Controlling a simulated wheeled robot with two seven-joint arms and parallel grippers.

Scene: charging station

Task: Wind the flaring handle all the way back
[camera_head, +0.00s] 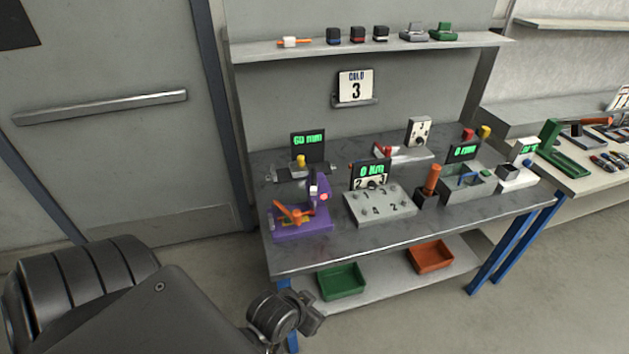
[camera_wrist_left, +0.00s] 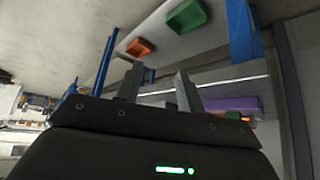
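The purple flaring tool (camera_head: 302,222) stands at the front left of the workbench. Its orange handle (camera_head: 294,214) lies low across its left part, around an orange hub. The purple base (camera_wrist_left: 232,103) also shows in the left wrist view, which looks upside down. My left gripper (camera_head: 313,318) is in front of and below the bench edge, well apart from the handle. In the left wrist view its two fingers (camera_wrist_left: 158,88) stand apart with nothing between them. My right gripper is in neither view.
The bench edge (camera_head: 400,249) lies between my left gripper and the tool. A numbered grey block (camera_head: 380,207) stands right of the tool. Green (camera_head: 341,282) and orange (camera_head: 430,257) bins sit on the lower shelf. A blue leg (camera_head: 287,300) is beside my gripper.

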